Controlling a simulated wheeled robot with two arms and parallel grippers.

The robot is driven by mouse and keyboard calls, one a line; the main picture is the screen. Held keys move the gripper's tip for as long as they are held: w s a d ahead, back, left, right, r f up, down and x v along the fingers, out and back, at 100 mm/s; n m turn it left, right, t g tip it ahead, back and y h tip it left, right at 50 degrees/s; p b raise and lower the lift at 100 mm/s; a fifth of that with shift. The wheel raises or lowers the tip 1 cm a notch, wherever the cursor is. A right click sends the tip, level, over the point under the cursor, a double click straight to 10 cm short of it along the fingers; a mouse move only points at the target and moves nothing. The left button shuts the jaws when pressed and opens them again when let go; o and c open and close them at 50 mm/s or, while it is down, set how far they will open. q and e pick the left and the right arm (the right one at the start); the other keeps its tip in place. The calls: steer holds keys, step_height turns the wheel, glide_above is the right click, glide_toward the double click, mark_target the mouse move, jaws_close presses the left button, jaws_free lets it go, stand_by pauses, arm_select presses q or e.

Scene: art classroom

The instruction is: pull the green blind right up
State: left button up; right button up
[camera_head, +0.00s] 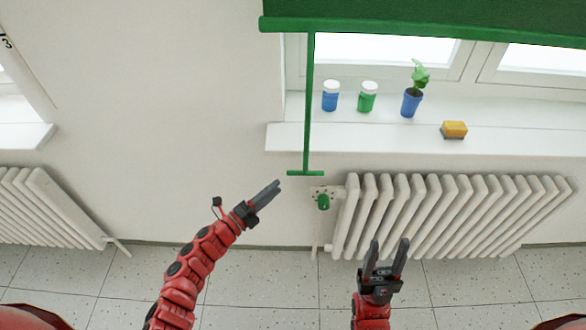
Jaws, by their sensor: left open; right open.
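The green blind (450,18) hangs over the upper part of the window at the top right, with its bottom bar across the glass. A green pull rod (308,100) hangs from near the bar's left end and ends in a short crossbar handle (305,173). My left gripper (277,186) is open and empty, just left of and slightly below the handle in the picture, apart from it as far as I can tell. My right gripper (388,243) is open and empty, lower right, in front of the radiator.
A white radiator (450,210) with a green valve knob (323,202) stands below the sill. On the windowsill (360,138) are a blue jar (330,97), a green jar (367,99), a potted plant (411,102) and a yellow sponge (454,129). The wall left of the rod is clear.

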mark_target(294, 173)
arm_select(q)
steer(key=p+x, duration=0.1)
steer(key=x, duration=0.7)
steer(key=shift+w+d+p, duration=0.2)
steer(key=shift+d+p, duration=0.1)
steer(key=shift+p, duration=0.05)
steer(key=shift+c, duration=0.2)
jaws_close()
stand_by(0.8)
